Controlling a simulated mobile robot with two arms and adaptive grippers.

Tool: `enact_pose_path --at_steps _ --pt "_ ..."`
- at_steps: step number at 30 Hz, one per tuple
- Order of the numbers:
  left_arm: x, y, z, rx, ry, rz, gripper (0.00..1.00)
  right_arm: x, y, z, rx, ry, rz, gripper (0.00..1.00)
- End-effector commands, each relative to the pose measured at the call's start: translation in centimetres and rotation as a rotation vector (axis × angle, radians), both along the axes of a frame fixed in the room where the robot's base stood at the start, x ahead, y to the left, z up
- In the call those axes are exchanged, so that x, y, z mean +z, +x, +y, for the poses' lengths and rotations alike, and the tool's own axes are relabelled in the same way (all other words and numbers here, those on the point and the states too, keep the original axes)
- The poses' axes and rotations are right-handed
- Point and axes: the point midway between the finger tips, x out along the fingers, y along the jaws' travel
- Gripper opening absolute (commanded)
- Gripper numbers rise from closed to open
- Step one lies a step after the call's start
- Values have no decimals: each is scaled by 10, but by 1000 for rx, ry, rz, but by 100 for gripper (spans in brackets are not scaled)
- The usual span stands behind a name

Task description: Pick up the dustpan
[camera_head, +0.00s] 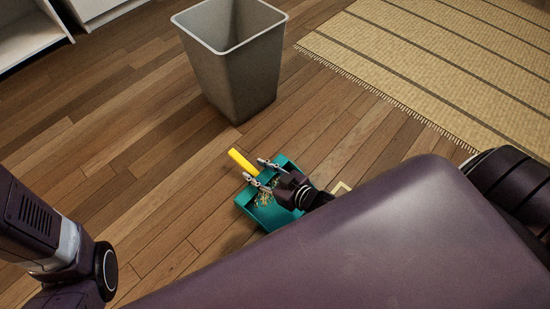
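The teal dustpan (246,197) lies on the wooden floor, with small yellowish debris in its pan. Its yellow handle (239,159) points up and left, toward the bin. My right gripper (255,169) is over the dustpan, its two fingers spread apart near the base of the handle. The gripper hides part of the pan, and I cannot tell whether the fingers touch the handle. My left arm shows at the left edge, but its gripper is out of view.
A grey open bin (237,75) stands just beyond the dustpan. A striped woven mat (440,60) covers the floor at the upper right. A white shelf unit (28,38) is at the upper left. The floor left of the dustpan is clear.

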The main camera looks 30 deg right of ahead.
Motion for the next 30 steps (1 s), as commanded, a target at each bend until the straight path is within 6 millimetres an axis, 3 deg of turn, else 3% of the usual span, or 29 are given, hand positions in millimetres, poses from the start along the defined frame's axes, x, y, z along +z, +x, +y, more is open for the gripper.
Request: enact_pose_path --at_steps 1,9,20,30 --pt "-5 -8 0 0 0 -21 96 -7 5 3 1 1 -2 38" --pt "-31 -6 0 1 1 -14 96 -17 29 14 1 1 -3 38" --pt "-33 -6 0 1 1 -15 96 -16 34 16 2 1 0 38" --pt "-33 -6 0 0 1 -15 96 -16 34 16 2 1 0 1"
